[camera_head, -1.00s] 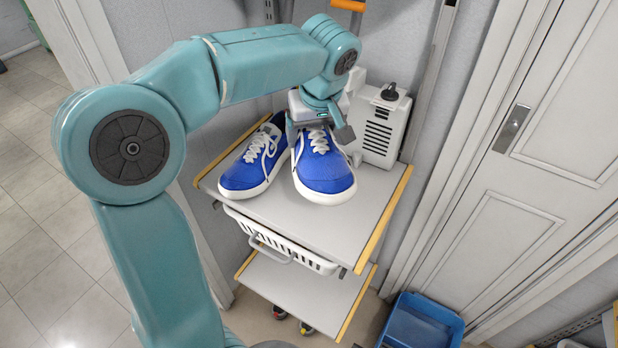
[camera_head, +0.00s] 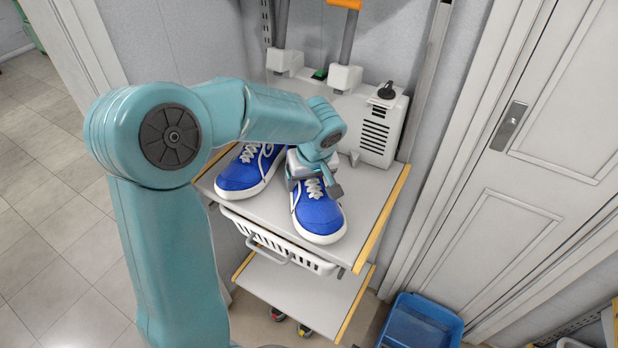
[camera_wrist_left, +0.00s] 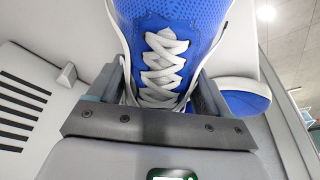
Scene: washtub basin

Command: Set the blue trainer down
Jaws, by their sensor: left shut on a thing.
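Two blue trainers with white soles and white laces are at the trolley's top shelf (camera_head: 372,215). My left gripper (camera_head: 314,184) is shut on the right-hand blue trainer (camera_head: 319,214), with its fingers on either side of the laced part. The held trainer's toe points toward the shelf's front edge; I cannot tell whether its sole touches the shelf. In the left wrist view the held trainer (camera_wrist_left: 178,22) fills the space between the fingers. The other blue trainer (camera_head: 240,178) stands to its left on the shelf, partly hidden by my arm. My right gripper is not in view.
A white vented machine (camera_head: 376,130) stands at the back of the shelf. A white basket (camera_head: 280,246) hangs under the shelf, above a lower shelf (camera_head: 300,295). A blue bin (camera_head: 422,322) is on the floor at right. The shelf's right side is clear.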

